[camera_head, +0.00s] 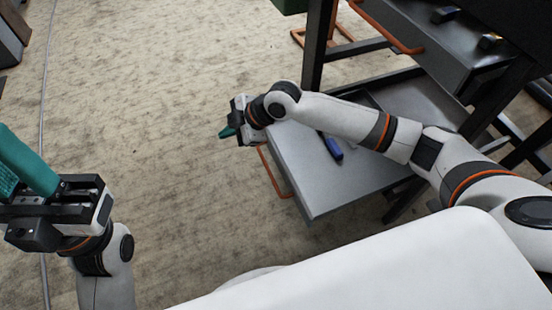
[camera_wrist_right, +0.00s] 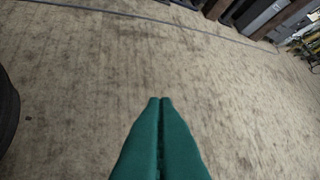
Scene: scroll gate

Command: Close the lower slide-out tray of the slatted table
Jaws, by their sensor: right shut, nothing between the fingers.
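The lower slide-out tray (camera_head: 330,185) is a grey, shallow tray that sticks out from the dark-framed slatted table (camera_head: 317,45) toward the left. Its orange handle (camera_head: 272,175) shows at its left edge. My right arm crosses above the tray and hides part of it. My right gripper (camera_head: 227,132) is just beyond the tray's far left corner, over the floor, with its teal fingers shut and empty. In the right wrist view its fingers (camera_wrist_right: 160,110) are pressed together over bare carpet. My left gripper (camera_head: 22,165) is at the far left, away from the tray; its finger gap is not clear.
A blue object (camera_head: 332,147) lies on the lower tray. The upper tray (camera_head: 430,45) has its own orange handle (camera_head: 388,28) and carries small items. A white surface (camera_head: 390,265) fills the bottom right. The carpet (camera_head: 160,90) left of the tray is clear.

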